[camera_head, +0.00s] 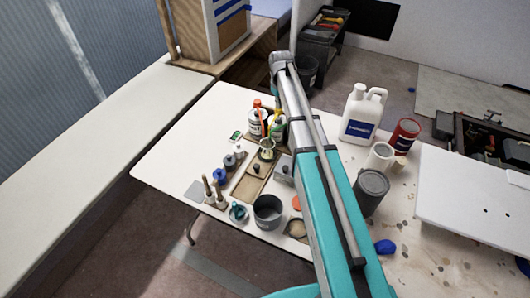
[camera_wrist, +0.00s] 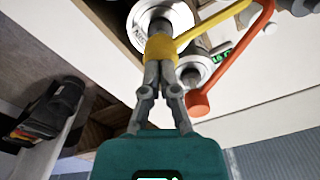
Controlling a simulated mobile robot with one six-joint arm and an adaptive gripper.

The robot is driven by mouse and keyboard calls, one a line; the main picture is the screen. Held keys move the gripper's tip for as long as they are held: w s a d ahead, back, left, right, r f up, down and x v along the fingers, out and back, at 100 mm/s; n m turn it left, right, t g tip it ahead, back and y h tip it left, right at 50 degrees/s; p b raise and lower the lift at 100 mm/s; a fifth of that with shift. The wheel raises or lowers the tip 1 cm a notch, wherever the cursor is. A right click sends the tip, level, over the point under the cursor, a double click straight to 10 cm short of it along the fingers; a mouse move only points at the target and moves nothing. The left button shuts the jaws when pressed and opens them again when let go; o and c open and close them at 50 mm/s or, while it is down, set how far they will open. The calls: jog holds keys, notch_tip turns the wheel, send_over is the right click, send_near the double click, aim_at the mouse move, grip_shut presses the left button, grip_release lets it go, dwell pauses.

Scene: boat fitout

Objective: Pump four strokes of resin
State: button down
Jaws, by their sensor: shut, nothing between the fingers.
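In the head view two white pump bottles stand close together on the table: one with an orange pump (camera_head: 257,118), one with a yellow pump (camera_head: 278,124), partly covered by my arm. In the wrist view my gripper (camera_wrist: 160,68) is shut and empty. Its fingertips are at the yellow pump head (camera_wrist: 162,47), which overlaps them; I cannot tell if they touch. The yellow spout reaches to the upper right. The orange pump (camera_wrist: 203,98) is just right of the fingers. A small cup (camera_head: 267,149) stands in front of the bottles. My gripper is hidden in the head view.
A grey pot (camera_head: 268,211), small jars (camera_head: 221,176) and upright wooden-handled tools (camera_head: 208,190) crowd the table's front left. A white jug (camera_head: 361,112), red can (camera_head: 404,135) and dark grey can (camera_head: 370,190) stand right of my arm. The table's left strip is clear.

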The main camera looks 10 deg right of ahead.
jog(key=shift+f+b, duration=1.15)
jog(key=shift+f, duration=0.1)
jog(key=shift+r, duration=0.15)
jog(key=shift+r+p, duration=2.45)
jog(key=shift+p, duration=0.15)
jog(key=shift+f+b, duration=2.45)
jog(key=shift+r+p, duration=2.45)
jog(key=shift+p, duration=0.05)
jog(key=shift+f+b, duration=0.45)
